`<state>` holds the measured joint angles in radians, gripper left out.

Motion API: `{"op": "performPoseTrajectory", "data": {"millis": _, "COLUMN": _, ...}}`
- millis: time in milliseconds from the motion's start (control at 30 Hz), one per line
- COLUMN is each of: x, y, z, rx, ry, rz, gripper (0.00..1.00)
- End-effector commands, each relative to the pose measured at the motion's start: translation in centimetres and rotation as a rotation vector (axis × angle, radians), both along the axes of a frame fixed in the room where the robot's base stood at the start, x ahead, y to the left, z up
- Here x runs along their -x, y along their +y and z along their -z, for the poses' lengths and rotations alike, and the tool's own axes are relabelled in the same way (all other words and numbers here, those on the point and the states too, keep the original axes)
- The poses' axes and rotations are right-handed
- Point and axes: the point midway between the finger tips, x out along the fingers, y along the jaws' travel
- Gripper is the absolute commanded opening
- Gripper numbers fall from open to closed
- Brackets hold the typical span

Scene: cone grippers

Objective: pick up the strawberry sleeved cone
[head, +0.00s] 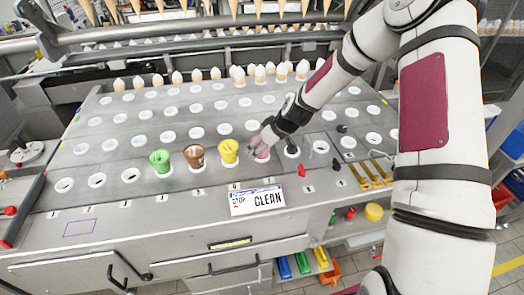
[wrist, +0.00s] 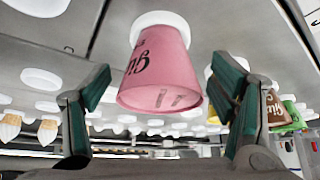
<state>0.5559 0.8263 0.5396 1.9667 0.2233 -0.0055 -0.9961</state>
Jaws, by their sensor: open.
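The pink strawberry sleeved cone (head: 263,155) stands in a holder in the front row, right of the yellow cone, partly hidden by my gripper (head: 262,140). In the wrist view, the pink cone (wrist: 158,70), with dark lettering on its sleeve, fills the upper middle. It hangs upside down in this picture, in a white ring. My gripper (wrist: 163,80) is open, with one green-padded finger to the left of the cone and one to the right. The right finger is close to the sleeve; I cannot tell if it touches.
Yellow (head: 229,151), brown (head: 195,157) and green (head: 160,160) sleeved cones stand in a row to the left. A dark cone or holder (head: 291,147) is close on the right. White-topped cones (head: 215,73) line the back. A "CLEAN" sign (head: 257,200) lies in front.

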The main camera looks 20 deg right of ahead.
Motion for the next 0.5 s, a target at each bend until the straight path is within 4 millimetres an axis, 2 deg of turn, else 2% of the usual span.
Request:
{"op": "performPoseTrajectory", "data": {"millis": 233, "x": -0.09, "y": 0.03, "z": 0.06, "rx": 0.0, "ry": -0.001, "rz": 0.001, "gripper": 0.75}}
{"op": "performPoseTrajectory", "data": {"millis": 433, "x": -0.08, "y": 0.02, "z": 0.05, "rx": 0.0, "ry": -0.001, "rz": 0.0, "gripper": 0.3}}
{"op": "performPoseTrajectory", "data": {"millis": 500, "x": -0.08, "y": 0.02, "z": 0.05, "rx": 0.0, "ry": -0.001, "rz": 0.0, "gripper": 0.26}}
